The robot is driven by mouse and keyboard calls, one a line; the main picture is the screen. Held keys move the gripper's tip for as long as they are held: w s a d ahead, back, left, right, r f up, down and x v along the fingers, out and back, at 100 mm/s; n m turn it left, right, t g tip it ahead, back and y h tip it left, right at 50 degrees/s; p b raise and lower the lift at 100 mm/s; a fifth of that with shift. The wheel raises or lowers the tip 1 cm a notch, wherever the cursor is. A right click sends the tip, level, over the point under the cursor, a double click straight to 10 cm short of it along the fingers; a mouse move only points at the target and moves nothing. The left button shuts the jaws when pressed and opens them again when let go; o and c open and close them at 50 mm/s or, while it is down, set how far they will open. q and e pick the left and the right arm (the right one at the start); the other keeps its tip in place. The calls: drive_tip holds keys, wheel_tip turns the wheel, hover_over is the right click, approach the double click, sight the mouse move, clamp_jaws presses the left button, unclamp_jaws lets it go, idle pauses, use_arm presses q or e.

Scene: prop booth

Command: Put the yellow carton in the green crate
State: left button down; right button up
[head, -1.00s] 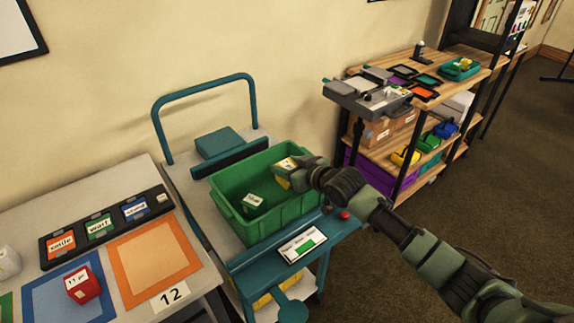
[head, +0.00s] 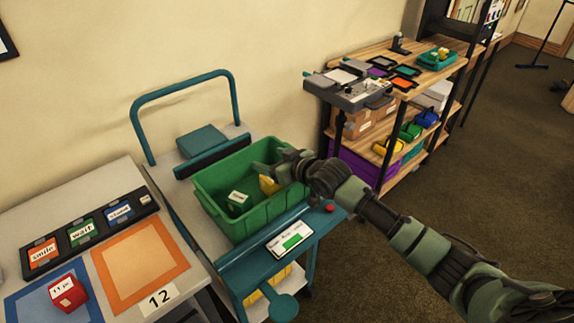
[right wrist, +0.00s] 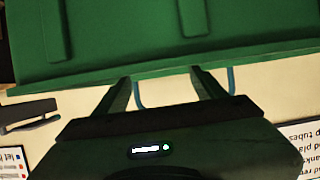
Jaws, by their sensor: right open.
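The yellow carton (head: 268,185) is inside the green crate (head: 240,226), near its right side, below my right gripper's fingers and apart from them. I cannot tell whether it rests on the crate floor. My right gripper (head: 267,168) is open over the crate's right part. In the right wrist view the two fingers of the right gripper (right wrist: 165,90) stand apart with nothing between them, and a wall of the green crate (right wrist: 140,35) fills the top. My left gripper is not in view.
A dark green labelled carton (head: 237,201) is also in the crate. The crate stands on a teal-railed cart (head: 234,98). A table (head: 117,190) at left bears a red block (head: 68,293). A wooden shelf unit (head: 390,147) stands at right.

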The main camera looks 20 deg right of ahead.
drive_tip(key=v, duration=1.1)
drive_tip(key=shift+s+b, duration=0.25)
drive_tip(key=shift+b, duration=0.1)
